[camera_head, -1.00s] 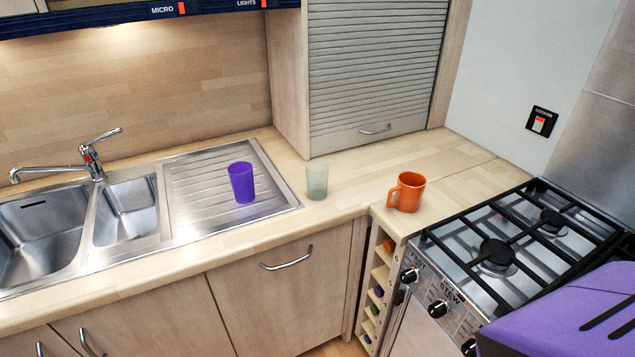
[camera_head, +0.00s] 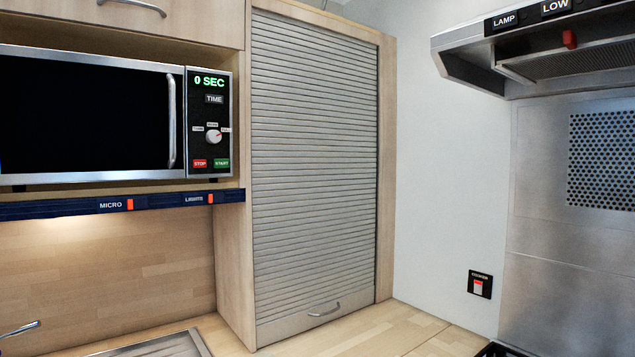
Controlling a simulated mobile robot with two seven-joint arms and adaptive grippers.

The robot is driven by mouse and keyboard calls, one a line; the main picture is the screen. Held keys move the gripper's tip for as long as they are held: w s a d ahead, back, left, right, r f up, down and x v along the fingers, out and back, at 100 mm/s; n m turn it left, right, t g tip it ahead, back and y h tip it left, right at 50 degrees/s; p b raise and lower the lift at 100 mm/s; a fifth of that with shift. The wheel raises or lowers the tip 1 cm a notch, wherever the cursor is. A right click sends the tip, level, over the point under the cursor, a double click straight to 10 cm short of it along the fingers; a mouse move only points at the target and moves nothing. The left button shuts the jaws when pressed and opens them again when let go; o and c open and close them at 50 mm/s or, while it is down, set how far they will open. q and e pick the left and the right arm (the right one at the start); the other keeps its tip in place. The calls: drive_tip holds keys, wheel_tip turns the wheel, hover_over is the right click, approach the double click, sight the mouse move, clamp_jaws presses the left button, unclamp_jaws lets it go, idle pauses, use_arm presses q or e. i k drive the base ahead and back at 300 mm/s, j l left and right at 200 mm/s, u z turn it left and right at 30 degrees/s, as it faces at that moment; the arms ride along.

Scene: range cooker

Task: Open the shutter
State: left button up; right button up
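The shutter (camera_head: 314,165) is a grey slatted roller door in a tall wooden corner cabinet. It is fully down, with its bottom edge at the counter. Its curved metal handle (camera_head: 324,309) sits on the plain bottom panel, near the counter. Neither of my grippers shows in the head view.
A microwave (camera_head: 90,115) sits on a shelf left of the shutter, above a blue switch strip (camera_head: 80,208). A cooker hood (camera_head: 540,50) juts out at the upper right. The wooden counter (camera_head: 385,332) just before the shutter is clear where visible. A wall switch (camera_head: 480,285) is at the right.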

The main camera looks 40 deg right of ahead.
sight(282, 314)
drive_tip(key=z, duration=1.85)
drive_tip(key=i+j+z, duration=0.15)
drive_tip(key=z, duration=0.3)
drive_tip(key=i+j+z, duration=0.1)
drive_tip(key=j+z, duration=0.35)
drive_tip(key=l, duration=0.1)
